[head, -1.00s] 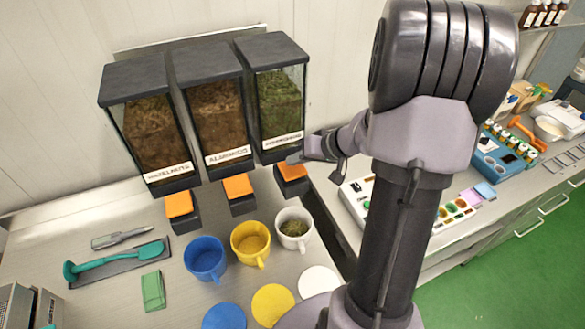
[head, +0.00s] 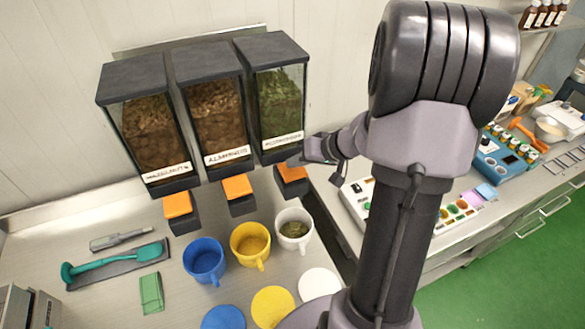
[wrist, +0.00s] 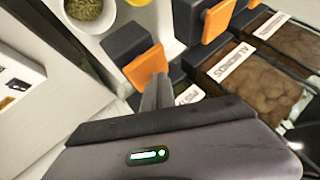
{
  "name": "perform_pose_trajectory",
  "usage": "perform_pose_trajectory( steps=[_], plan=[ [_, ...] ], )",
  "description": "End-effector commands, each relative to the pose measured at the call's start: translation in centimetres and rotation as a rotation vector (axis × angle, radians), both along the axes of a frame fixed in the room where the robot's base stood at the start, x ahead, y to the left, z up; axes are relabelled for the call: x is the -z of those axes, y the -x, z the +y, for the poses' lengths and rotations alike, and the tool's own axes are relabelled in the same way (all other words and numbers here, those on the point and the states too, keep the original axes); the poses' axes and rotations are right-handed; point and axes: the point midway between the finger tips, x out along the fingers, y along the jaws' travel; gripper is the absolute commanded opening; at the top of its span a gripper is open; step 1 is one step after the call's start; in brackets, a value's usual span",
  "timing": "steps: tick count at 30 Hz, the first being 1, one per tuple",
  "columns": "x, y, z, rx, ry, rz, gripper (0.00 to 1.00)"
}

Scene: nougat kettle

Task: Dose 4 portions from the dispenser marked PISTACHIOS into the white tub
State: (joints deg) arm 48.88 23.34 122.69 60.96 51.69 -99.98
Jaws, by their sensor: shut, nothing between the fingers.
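The right-hand dispenser (head: 279,100) holds green pieces. The white tub (head: 304,242) stands upright below the spout with green pieces inside, also visible in the wrist view (wrist: 112,20).
A yellow tub (head: 236,255) and a blue tub (head: 195,278) stand left of the white one. Round white (head: 318,283), yellow (head: 272,307) and blue (head: 222,318) discs lie in front. The ALMONDS dispenser (head: 216,110) hangs close left of my gripper.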

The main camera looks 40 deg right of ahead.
Motion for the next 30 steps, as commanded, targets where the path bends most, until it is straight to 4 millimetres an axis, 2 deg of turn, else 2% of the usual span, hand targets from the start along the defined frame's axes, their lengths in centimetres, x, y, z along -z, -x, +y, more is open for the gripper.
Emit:
perform_pose_trajectory(
  steps=[30],
  plan=[
    [1.00, 0.02, 0.03, -0.001, 0.000, 0.001, 0.00]
  ],
)
